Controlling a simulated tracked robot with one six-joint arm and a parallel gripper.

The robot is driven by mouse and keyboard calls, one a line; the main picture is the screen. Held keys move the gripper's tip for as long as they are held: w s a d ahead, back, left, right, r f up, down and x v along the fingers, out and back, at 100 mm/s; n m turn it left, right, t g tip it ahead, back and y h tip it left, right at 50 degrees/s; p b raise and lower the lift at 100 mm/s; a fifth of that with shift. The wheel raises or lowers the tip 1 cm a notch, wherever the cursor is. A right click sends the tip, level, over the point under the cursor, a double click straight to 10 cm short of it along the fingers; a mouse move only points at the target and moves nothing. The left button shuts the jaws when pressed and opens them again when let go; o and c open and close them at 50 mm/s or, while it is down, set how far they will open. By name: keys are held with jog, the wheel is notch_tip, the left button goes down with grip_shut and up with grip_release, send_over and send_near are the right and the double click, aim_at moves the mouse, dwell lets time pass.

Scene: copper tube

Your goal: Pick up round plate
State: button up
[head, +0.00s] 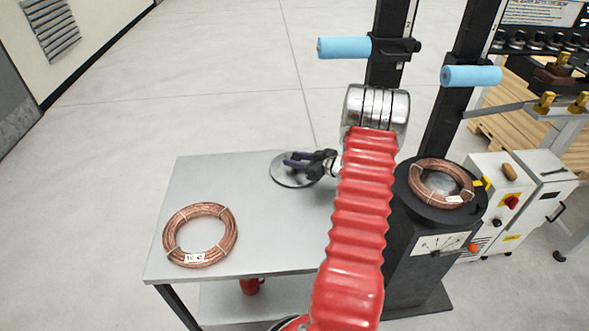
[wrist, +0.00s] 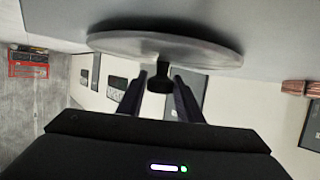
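The round plate (head: 288,179) is a flat grey disc on the grey table, near its back edge in the head view. In the wrist view the plate (wrist: 115,45) shows almost edge-on, with a short dark knob (wrist: 160,77) at its middle. My gripper (head: 291,161) reaches over the plate from the right and hides part of it. In the wrist view its two dark fingers (wrist: 160,84) stand apart, one on each side of the knob. They are very close to the knob, and no firm contact shows. Whether the plate touches the table is unclear.
A copper tube coil (head: 226,243) lies at the front left of the table (head: 270,235). Another coil (head: 421,178) sits on a black round stand at the right, by posts with blue handles (head: 343,47). The table is clear between the left coil and the plate.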

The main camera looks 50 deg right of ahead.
aim_at(296, 158)
grip_shut()
jog(key=shift+r, duration=0.15)
notch_tip(296, 158, up, 10)
jog(key=shift+f, duration=0.1)
dwell(0.7)
dwell(0.4)
